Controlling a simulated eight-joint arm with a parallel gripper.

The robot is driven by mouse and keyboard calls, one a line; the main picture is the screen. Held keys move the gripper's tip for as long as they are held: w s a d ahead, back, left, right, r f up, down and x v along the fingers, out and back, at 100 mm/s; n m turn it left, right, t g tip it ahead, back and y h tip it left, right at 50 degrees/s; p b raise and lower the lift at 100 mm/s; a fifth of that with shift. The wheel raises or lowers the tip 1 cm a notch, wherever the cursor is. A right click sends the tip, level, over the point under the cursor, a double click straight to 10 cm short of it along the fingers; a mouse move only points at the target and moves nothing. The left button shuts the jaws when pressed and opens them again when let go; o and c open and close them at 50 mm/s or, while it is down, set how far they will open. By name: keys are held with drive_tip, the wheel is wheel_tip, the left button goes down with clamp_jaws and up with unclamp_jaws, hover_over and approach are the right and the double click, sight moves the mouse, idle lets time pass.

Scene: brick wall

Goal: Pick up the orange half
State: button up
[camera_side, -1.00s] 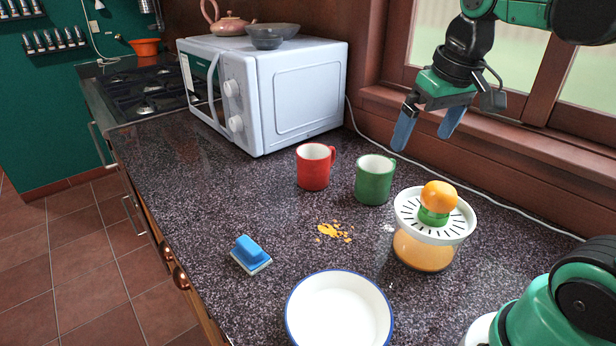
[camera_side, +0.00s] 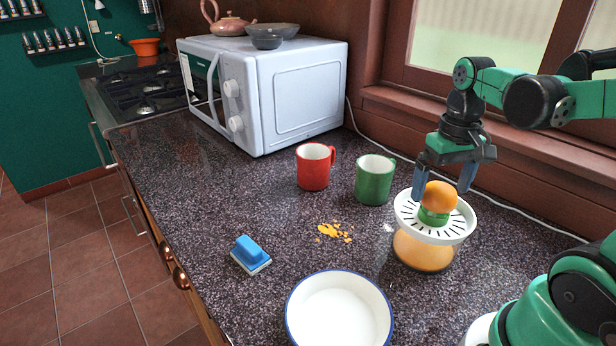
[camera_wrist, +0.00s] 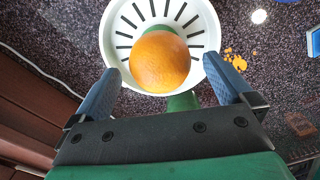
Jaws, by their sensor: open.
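The orange half (camera_side: 439,196) sits dome up on the green cone of the juicer (camera_side: 425,245), above its white slotted tray. In the wrist view the orange half (camera_wrist: 159,62) lies ahead of and between the finger lines, in front of the white tray (camera_wrist: 116,35). My gripper (camera_side: 443,190) is open and empty, pointing down, with its blue fingers just behind and to either side of the orange half in the side view. In the wrist view the fingertips of my gripper (camera_wrist: 160,75) are spread wider than the orange half. I cannot tell whether either finger touches it.
A green mug (camera_side: 374,181) and a red mug (camera_side: 313,168) stand left of the juicer. A white bowl (camera_side: 338,312), a blue sponge brush (camera_side: 250,255) and orange crumbs (camera_side: 334,232) are in front. The window wall and a white cable lie close behind.

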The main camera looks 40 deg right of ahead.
sight(443, 185)
drive_tip(key=shift+f, duration=0.55)
drive_tip(key=c, duration=1.2)
drive_tip(key=shift+r, duration=0.2)
drive_tip(key=shift+c, duration=0.2)
wheel_tip(443, 185, up, 20)
drive_tip(key=shift+f, duration=0.15)
